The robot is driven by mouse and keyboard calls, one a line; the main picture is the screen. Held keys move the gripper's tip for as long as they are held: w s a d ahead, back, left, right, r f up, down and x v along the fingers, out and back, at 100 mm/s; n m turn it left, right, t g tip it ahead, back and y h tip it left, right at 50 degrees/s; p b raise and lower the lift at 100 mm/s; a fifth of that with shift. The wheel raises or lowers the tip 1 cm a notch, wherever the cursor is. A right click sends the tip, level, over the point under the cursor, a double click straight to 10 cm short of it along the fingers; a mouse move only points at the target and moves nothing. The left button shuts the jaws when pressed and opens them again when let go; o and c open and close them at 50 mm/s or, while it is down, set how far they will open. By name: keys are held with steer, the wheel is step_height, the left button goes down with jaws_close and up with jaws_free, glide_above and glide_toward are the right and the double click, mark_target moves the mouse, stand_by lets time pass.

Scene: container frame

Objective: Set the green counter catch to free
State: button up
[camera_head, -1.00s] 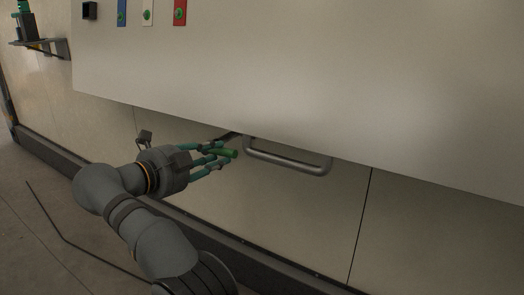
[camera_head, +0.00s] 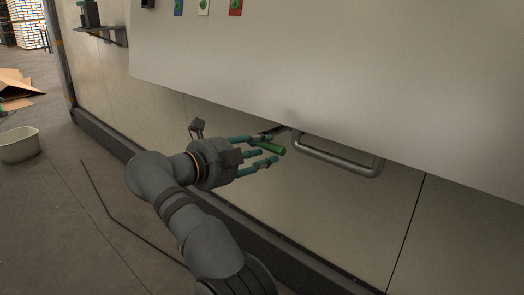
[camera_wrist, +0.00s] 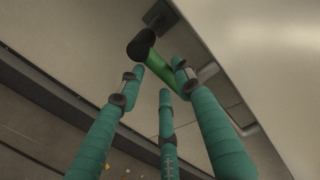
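The green counter catch (camera_head: 271,147) is a short green lever with a dark end, under the lower edge of the large pale panel. In the wrist view the green lever (camera_wrist: 156,66) lies slantwise just beyond my fingertips, with its dark knob-like end toward the upper left finger. A dark mount sits behind it. My gripper (camera_head: 266,150) has three teal fingers. They are spread around and just short of the lever, with gaps showing between them in the wrist view (camera_wrist: 156,83). I cannot tell whether any fingertip touches it.
The pale panel (camera_head: 330,70) overhangs above my gripper. A white tub (camera_head: 19,145) stands on the floor at far left.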

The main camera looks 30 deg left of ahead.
steer(key=shift+o, duration=1.1)
steer(key=shift+r, duration=0.1)
steer(key=v, duration=1.2)
steer(key=shift+d, duration=0.1)
steer(key=x, duration=1.2)
steer(key=shift+w, duration=0.2)
steer(key=shift+s+r, duration=0.1)
steer(key=shift+s, duration=0.05)
